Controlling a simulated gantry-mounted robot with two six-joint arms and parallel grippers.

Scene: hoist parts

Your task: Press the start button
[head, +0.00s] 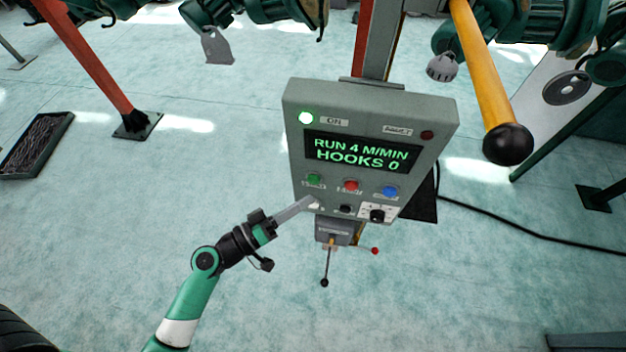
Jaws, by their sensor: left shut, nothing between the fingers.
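The grey control box (370,140) stands on a post in the middle of the head view. A green button (314,180) is at the left of a row with a red button (351,186) and a blue button (390,193). My left gripper (308,201) is shut and empty. Its tip is just below the green button in the picture, near the panel's lower left corner; I cannot tell whether it touches the panel. My right gripper is not in view.
Below the box hangs a small unit with levers (326,270). A yellow bar with a black ball end (507,144) hangs at the upper right. Hanging hoist parts (218,47) cross the top. A dark tray (36,145) lies at left. The floor in front is clear.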

